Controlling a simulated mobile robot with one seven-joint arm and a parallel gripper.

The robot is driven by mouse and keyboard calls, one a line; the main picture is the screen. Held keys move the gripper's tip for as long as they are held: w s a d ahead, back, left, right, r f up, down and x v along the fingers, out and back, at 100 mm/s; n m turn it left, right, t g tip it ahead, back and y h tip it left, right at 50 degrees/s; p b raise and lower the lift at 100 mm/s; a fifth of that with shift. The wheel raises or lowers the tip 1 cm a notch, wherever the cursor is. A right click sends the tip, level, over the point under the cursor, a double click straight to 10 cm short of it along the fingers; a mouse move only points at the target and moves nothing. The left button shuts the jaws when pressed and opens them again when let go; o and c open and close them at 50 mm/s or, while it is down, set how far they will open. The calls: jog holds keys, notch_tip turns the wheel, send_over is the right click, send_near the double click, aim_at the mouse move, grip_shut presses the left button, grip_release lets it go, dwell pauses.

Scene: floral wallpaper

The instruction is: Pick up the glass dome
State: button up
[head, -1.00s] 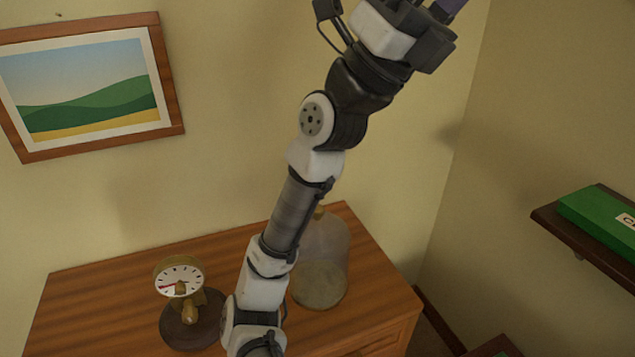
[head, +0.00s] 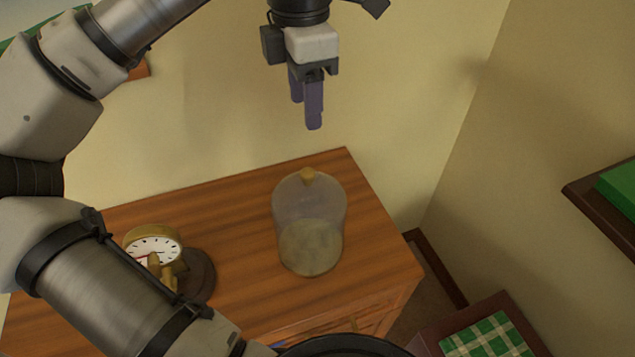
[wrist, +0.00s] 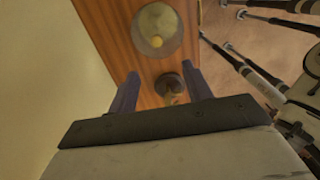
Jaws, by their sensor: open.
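The glass dome (head: 309,215) is clear, with a rounded top and a small brass-coloured knob (head: 308,175). It stands upright on the wooden dresser top (head: 235,215), right of the clock. My gripper (head: 309,113) is in the air above the dome, apart from it, with its purple fingers pointing down. The wrist view shows the two fingers (wrist: 160,90) spread and nothing between them in their grip. In that view the dome (wrist: 157,28) lies beyond the fingertips, near the top edge, with its knob toward me.
A brass-coloured clock (head: 154,247) on a dark round base (head: 200,275) stands left of the dome. Walls rise behind the dresser. A dark shelf (head: 600,200) with a green box (head: 622,187) is at the right. A green checked cloth (head: 487,338) lies lower right.

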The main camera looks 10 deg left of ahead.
jog(key=b, duration=0.6)
send_over(308, 172)
notch_tip(308, 172, down, 9)
jog(key=shift+s+a+r, duration=0.1)
jog(key=shift+s+a, duration=0.05)
notch_tip(308, 172, down, 5)
jog(key=b, duration=0.3)
jog(key=shift+b, duration=0.3)
jog(key=shift+r, duration=0.1)
jog(key=shift+c, duration=0.2)
grip_shut()
